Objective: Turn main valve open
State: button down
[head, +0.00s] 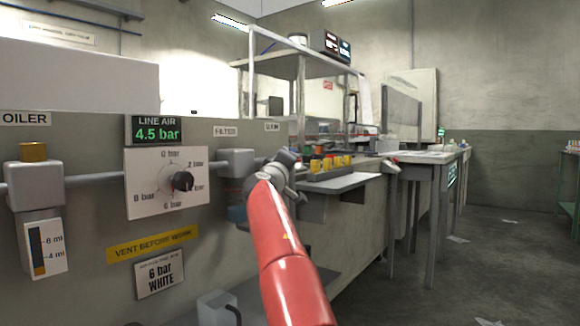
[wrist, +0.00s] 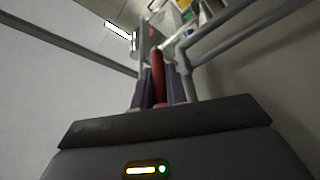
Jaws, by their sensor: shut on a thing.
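A red bar (wrist: 158,72), which looks like the main valve's handle, stands between the two dark fingers of my gripper (wrist: 161,84) in the wrist view. The fingers are shut on it. In the head view my red arm reaches forward to the wall panel, and its grey wrist end is just right of the FILTER box (head: 237,162). My arm hides the fingers and most of the valve there, so how far the valve is turned cannot be told.
A LINE AIR display (head: 157,131) reads 4.5 bar above a dial plate with a black knob (head: 182,181). An oiler (head: 36,190) is at far left. The floor at right is mostly open.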

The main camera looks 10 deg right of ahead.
dwell(0.3)
jog(key=c, duration=1.4)
grip_release()
jog(key=shift+s+a+f+b, duration=0.2)
jog(key=shift+s+a+b, duration=0.1)
jog(key=shift+s+b, duration=0.1)
jog(key=v, duration=0.6)
jog(key=shift+s+b, duration=0.35)
